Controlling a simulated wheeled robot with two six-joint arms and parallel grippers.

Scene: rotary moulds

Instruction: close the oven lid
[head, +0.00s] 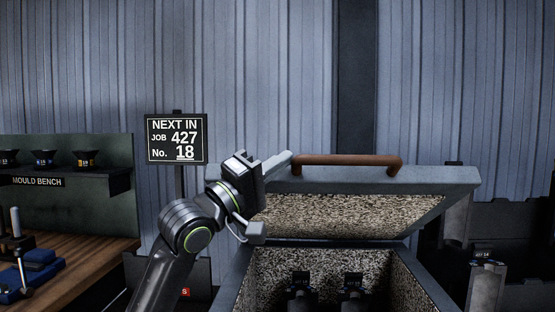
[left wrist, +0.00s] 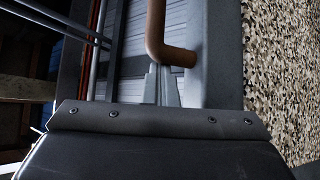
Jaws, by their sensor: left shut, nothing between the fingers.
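The oven lid (head: 430,178) stands raised and tilted over the oven (head: 232,285), with its speckled lining showing below its blue-grey edge. A brown handle bar (head: 345,160) runs along the lid's top edge. My left gripper (head: 288,157) is shut and empty, its tips close to the left end of the handle. In the left wrist view the handle's bent end (left wrist: 178,57) lies just beyond the shut fingertips (left wrist: 158,68); I cannot tell whether they touch. The lid's speckled lining (left wrist: 285,70) fills the right of that view. My right gripper is not in view.
Dark moulds (head: 300,285) stand inside the speckled oven cavity. A job sign (head: 177,139) stands left of the oven, behind my left arm. A wooden mould bench (head: 90,252) is at the left, and dark equipment (head: 510,235) stands at the right.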

